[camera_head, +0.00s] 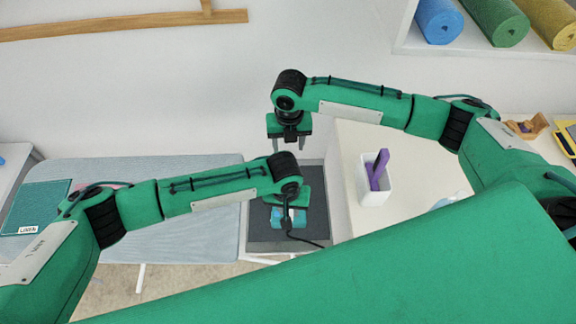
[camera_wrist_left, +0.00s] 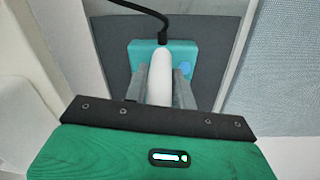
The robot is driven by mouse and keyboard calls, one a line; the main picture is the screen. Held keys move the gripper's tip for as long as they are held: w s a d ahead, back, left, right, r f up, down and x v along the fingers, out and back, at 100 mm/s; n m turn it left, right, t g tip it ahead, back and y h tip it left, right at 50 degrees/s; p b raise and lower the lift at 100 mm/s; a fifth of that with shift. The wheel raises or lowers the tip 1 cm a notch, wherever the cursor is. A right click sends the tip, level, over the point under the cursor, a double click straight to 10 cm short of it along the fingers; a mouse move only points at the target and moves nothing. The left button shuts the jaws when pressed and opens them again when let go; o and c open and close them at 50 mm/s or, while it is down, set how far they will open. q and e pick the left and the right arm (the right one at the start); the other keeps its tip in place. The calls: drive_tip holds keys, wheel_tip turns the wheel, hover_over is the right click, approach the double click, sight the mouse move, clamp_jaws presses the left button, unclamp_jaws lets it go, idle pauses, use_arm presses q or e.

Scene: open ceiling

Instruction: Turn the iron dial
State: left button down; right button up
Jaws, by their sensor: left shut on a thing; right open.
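The iron (camera_head: 298,217) stands on a dark grey rest at the end of the ironing board, mostly hidden under my left gripper in the head view. In the left wrist view the iron (camera_wrist_left: 197,62) shows a teal body, a white handle (camera_wrist_left: 161,68), a blue round dial (camera_wrist_left: 185,69) and a black cord. My left gripper (camera_wrist_left: 161,88) is shut on the white handle, one finger on each side. My right gripper (camera_head: 289,140) is open and empty, above and behind the iron near the wall.
The blue-grey ironing board (camera_head: 190,235) extends left, with a teal folder (camera_head: 35,205) at its far left. A white table (camera_head: 415,165) on the right holds a white bin (camera_head: 376,190) with a purple item. The dark iron rest (camera_head: 262,238) lies between them.

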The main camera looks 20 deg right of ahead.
wheel_tip(320, 180, down, 12)
drive_tip(key=n, duration=0.2)
drive_tip(key=shift+n, duration=0.3)
idle(0.3)
drive_tip(key=c, duration=1)
